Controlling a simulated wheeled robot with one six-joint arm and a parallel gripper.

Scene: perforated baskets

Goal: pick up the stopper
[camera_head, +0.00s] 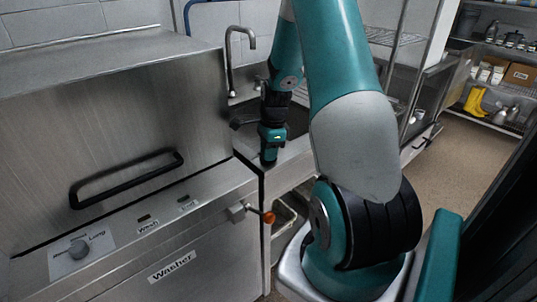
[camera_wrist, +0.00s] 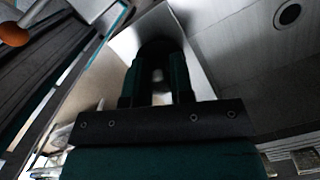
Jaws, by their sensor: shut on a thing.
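My gripper (camera_head: 268,160) points down at the front edge of the sink counter in the head view. In the wrist view my gripper (camera_wrist: 160,85) has its two teal fingers on either side of a dark, rounded thing, which I take to be the stopper (camera_wrist: 157,46). It is shut on it. The stopper is in deep shadow, so its full shape is unclear. In the head view I cannot make it out at the fingertips.
A steel sink (camera_head: 298,119) with a tall faucet (camera_head: 230,62) lies behind my gripper. A round dark drain (camera_wrist: 288,14) shows in the wrist view. The washer (camera_head: 185,262) stands left, with an orange-knobbed lever (camera_head: 268,217) close below my gripper. Floor is open at the right.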

